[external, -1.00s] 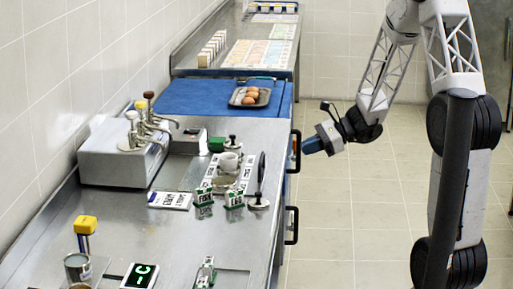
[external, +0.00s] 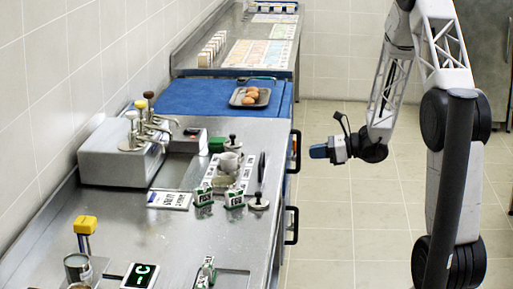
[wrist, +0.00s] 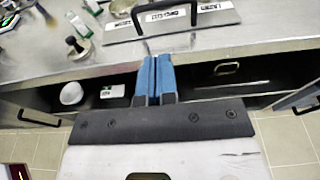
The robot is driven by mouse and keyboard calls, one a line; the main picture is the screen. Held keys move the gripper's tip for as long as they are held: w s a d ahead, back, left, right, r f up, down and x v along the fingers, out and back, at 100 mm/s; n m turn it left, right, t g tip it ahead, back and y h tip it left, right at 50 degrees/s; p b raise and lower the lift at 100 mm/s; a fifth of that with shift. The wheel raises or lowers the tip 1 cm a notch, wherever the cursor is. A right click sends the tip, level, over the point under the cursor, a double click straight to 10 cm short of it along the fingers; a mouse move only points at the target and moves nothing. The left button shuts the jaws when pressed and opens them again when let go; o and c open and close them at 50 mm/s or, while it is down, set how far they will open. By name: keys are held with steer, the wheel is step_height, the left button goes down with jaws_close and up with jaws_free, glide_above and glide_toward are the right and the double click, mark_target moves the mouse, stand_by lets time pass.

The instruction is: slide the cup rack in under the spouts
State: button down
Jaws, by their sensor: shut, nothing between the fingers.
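The cup rack (external: 245,178) is on the steel counter, a pale labelled strip with an upright black handle (external: 262,166) at its right end. A white cup (external: 229,161) stands on it. The dispenser (external: 118,155) with several pump spouts (external: 160,130) stands to its left, against the wall; the rack is apart from it. My gripper (external: 318,151) is shut and empty, its blue fingers off the counter's right edge and pointing left. In the wrist view the shut fingers (wrist: 155,65) point toward the counter edge, with the rack's black handle (wrist: 171,8) beyond them.
Small label stands (external: 204,203), a tamper-like knob (external: 258,202) and a labelled card (external: 170,200) lie close around the rack. A blue mat (external: 200,98) with a tray of eggs (external: 250,97) is behind. Black drawer handles (external: 292,226) jut from the counter front.

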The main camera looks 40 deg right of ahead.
steer(key=shift+w+a, duration=0.1)
steer(key=shift+x, duration=6.8)
steer(key=shift+f, duration=0.1)
glide_above(211, 172)
steer(key=s, duration=0.1)
steer(key=shift+d, duration=0.35)
steer(key=shift+w+a, duration=0.45)
steer(key=shift+w, duration=0.05)
steer(key=shift+a, duration=0.1)
steer(key=shift+r, duration=0.2)
steer(key=v, duration=1.4)
steer(key=shift+s+d+f, duration=0.15)
steer(key=shift+s+d, duration=0.1)
steer(key=shift+d, duration=0.1)
